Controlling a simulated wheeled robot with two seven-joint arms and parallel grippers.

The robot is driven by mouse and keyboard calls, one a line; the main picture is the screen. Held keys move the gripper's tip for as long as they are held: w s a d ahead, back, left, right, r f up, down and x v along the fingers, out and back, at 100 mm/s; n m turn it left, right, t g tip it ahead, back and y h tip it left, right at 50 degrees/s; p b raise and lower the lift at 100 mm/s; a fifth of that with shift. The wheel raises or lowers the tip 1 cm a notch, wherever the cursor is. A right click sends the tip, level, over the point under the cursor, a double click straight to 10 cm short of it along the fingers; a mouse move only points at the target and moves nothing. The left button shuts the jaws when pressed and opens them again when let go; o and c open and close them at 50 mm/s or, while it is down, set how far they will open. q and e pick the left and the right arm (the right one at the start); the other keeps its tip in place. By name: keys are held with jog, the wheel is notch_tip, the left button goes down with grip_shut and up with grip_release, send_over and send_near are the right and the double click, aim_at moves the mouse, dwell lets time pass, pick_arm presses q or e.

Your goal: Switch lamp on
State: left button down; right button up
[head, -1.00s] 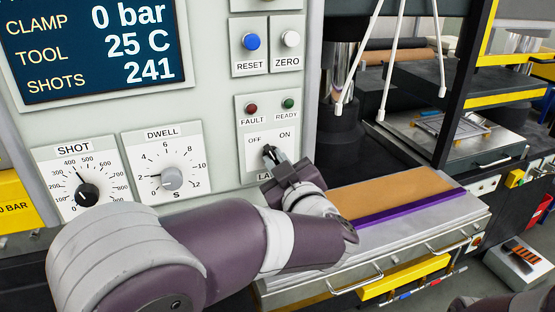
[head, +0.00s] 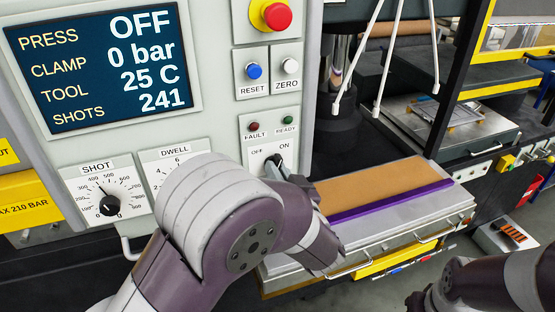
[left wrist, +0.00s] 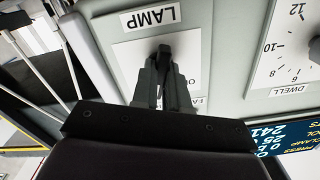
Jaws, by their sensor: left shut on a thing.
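The lamp switch (head: 272,160) is a dark rotary knob on a white plate with OFF and ON labels, below small red and green lamps marked FAULT and READY. My left gripper (head: 276,168) is shut on the knob, and its wrist and forearm hide the lower plate. In the left wrist view, the two fingers (left wrist: 165,82) close around the dark knob (left wrist: 164,51), and the LAMP label (left wrist: 150,18) shows upside down beside it. Whether the knob's pointer is at OFF or ON cannot be told. The right gripper is out of view.
The screen (head: 100,60) reads PRESS OFF. A red emergency button (head: 276,14), blue RESET button (head: 254,71) and white ZERO button (head: 290,66) sit above. The SHOT dial (head: 107,205) and partly covered DWELL dial are left. A press bed (head: 385,195) lies right.

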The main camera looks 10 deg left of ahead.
pick_arm(q)
jog(key=shift+m+p, duration=0.85)
jog(key=shift+m, duration=0.05)
jog(key=c, duration=1.1)
grip_release()
jog(key=shift+c, duration=0.2)
jog(key=b+v, duration=0.5)
jog(key=v, duration=0.7)
jog(key=shift+s+d, duration=0.15)
jog(key=shift+s, duration=0.05)
